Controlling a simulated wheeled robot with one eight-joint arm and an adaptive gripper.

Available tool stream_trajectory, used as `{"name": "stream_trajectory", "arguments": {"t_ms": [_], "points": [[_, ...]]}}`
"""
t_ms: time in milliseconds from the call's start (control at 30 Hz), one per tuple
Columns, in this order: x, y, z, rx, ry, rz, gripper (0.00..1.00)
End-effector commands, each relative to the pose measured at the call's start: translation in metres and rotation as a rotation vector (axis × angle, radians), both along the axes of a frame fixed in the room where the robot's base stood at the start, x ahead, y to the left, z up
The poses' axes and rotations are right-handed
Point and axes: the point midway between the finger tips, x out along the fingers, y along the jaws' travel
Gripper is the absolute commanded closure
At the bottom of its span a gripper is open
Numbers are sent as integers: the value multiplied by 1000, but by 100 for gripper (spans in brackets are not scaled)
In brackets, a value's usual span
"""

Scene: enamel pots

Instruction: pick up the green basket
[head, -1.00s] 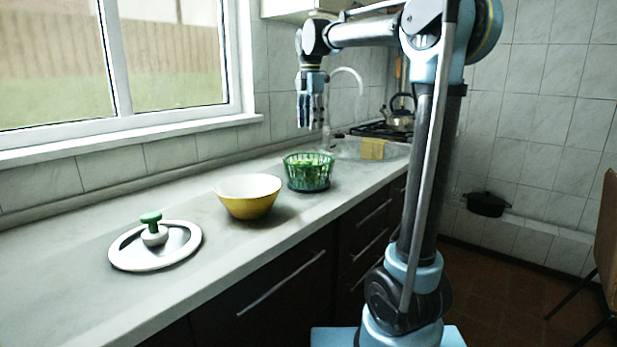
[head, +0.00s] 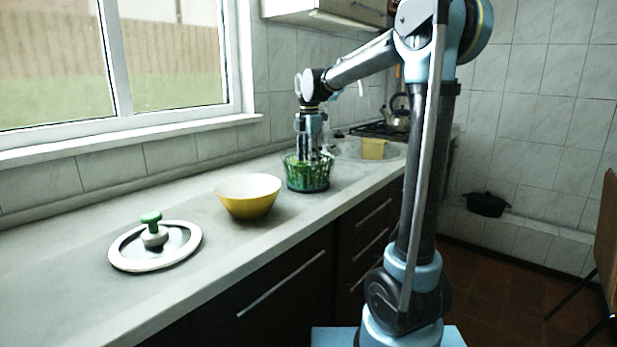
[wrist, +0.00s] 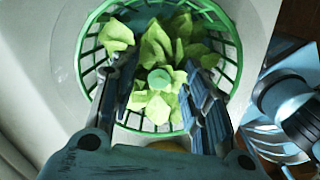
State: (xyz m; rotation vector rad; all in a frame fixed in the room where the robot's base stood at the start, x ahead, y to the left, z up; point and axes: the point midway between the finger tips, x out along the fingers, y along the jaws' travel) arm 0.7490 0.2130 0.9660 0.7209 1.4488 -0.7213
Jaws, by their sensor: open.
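The green basket (head: 308,176) is a round, slatted bowl-like basket standing on the counter, right of the yellow bowl. In the wrist view its green rim (wrist: 236,60) surrounds light green leafy pieces (wrist: 165,55). My gripper (head: 308,156) points straight down over the basket, its fingers reaching at or inside the rim. In the wrist view my gripper (wrist: 160,92) is open, one finger on each side of the leaves. I cannot tell whether the fingers touch the leaves or the basket. The fingertips are partly hidden by the basket in the head view.
A yellow bowl (head: 248,200) stands left of the basket. A white-rimmed lid with a green knob (head: 152,222) lies farther left on the counter (head: 75,262). Behind are a sink with a yellow cloth (head: 373,149) and a kettle (head: 398,117) on the stove.

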Motion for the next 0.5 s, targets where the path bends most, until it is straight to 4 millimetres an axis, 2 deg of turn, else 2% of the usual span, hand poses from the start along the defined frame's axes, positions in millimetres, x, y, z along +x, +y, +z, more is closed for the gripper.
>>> {"name": "stream_trajectory", "arguments": {"t_ms": [200,500], "points": [[1,2,-25,1,-1,0,57],[1,1,-30,1,0,0,57]]}}
